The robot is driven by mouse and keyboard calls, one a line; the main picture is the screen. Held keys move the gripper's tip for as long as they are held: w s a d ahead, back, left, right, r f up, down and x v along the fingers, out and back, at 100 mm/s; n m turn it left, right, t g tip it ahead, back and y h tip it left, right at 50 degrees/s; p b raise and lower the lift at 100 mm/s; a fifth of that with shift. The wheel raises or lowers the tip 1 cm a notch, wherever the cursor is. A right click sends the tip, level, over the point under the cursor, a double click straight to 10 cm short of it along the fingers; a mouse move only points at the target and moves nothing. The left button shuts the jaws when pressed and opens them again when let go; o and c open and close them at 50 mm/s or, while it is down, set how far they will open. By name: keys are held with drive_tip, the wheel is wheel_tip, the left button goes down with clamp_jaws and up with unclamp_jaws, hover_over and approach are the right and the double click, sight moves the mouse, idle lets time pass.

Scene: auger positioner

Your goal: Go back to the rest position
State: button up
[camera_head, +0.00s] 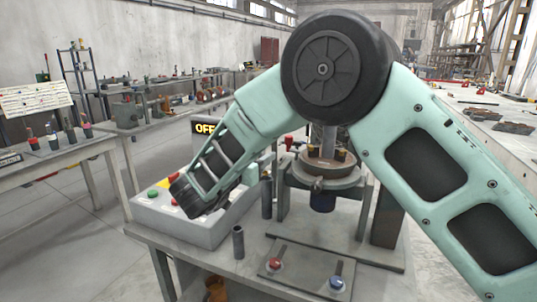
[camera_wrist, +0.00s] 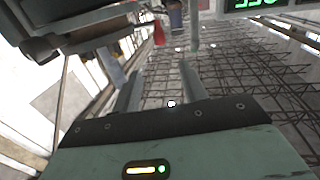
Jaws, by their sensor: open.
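My arm arches across the head view, and its wrist end hangs over the left part of the workbench, in front of a grey control box (camera_head: 205,232). The fingers are not clear there. In the wrist view my gripper (camera_wrist: 160,82) shows two grey fingers standing apart with nothing between them. The auger positioner (camera_head: 325,182), a round clamp on a grey stand, is on the bench right of the wrist, partly hidden behind my arm.
The control box has a green button (camera_head: 153,193) and an "OFF" display (camera_head: 207,127) behind it. A plate with a red knob (camera_head: 275,263) and a blue knob (camera_head: 337,283) lies at the bench front. A side table (camera_head: 60,160) with tools stands left. Floor between is clear.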

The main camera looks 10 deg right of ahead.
drive_tip(key=shift+s+a, duration=0.4)
drive_tip(key=a+r+n+t+y, duration=0.2)
drive_tip(key=a+n+y, duration=0.4)
drive_tip(key=a+y, duration=0.45)
drive_tip(key=s+a+f+n+g+y, duration=0.25)
drive_tip(key=s+n+g+y, duration=0.45)
drive_tip(key=s, duration=0.5)
drive_tip(key=s+d+f+n+g+h, duration=0.1)
drive_tip(key=s+d+f+g, duration=0.1)
drive_tip(key=s+d, duration=0.3)
drive_tip(key=s+d+f+n+g+h, duration=0.1)
drive_tip(key=s+d, duration=0.4)
drive_tip(key=s, duration=0.8)
drive_tip(key=s+d+f+n+g+h, duration=0.1)
drive_tip(key=s+d+f+g+h, duration=0.1)
drive_tip(key=s+d, duration=0.4)
drive_tip(key=s+f+g, duration=0.1)
drive_tip(key=s+g, duration=0.1)
drive_tip(key=s, duration=0.1)
drive_tip(key=shift+g+p, duration=0.3)
